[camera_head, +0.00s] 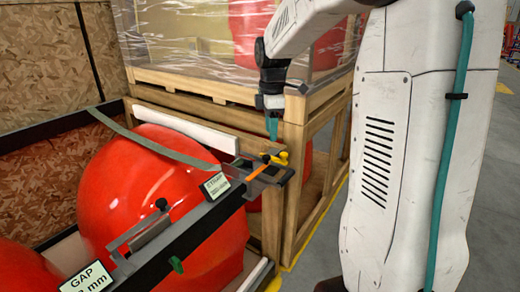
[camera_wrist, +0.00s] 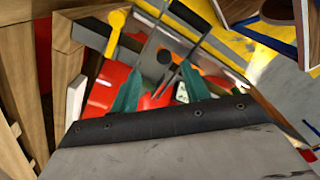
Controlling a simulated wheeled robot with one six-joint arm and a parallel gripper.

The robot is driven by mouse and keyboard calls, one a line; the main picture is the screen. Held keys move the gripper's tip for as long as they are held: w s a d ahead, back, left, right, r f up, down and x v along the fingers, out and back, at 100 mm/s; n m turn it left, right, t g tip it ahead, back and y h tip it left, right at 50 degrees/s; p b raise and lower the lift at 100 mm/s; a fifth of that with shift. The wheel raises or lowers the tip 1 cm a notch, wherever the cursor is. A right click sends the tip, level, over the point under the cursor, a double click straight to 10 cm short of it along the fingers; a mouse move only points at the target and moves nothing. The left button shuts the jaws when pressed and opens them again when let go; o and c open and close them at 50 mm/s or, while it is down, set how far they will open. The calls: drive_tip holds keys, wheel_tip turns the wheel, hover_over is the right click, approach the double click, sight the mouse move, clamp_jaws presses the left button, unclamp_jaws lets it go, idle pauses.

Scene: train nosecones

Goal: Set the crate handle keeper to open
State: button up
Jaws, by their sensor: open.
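At the crate's corner, in the head view, a yellow piece (camera_head: 281,158) sits beside an orange bar (camera_head: 254,172) near the end of a black rail (camera_head: 205,232). I cannot tell for sure which part is the handle keeper or how it is set. In the wrist view, a yellow round-ended lever (camera_wrist: 116,30) is at the upper left. My gripper (camera_head: 272,136) points down just above the yellow piece. I see nothing gripped.
Large red nosecones (camera_head: 145,185) lie in the crate below, crossed by a grey-green strap (camera_head: 150,143). A wooden frame (camera_head: 295,130) with plastic-wrapped load stands close behind my gripper. Grey floor lies to the right.

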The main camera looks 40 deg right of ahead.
sight(266, 156)
drive_tip(key=f, duration=0.2)
drive_tip(key=a+f, duration=0.1)
drive_tip(key=f, duration=0.3)
drive_tip(key=shift+w+a+f, duration=0.15)
drive_tip(key=shift+a+f, duration=0.1)
drive_tip(key=shift+f, duration=0.6)
clamp_jaws()
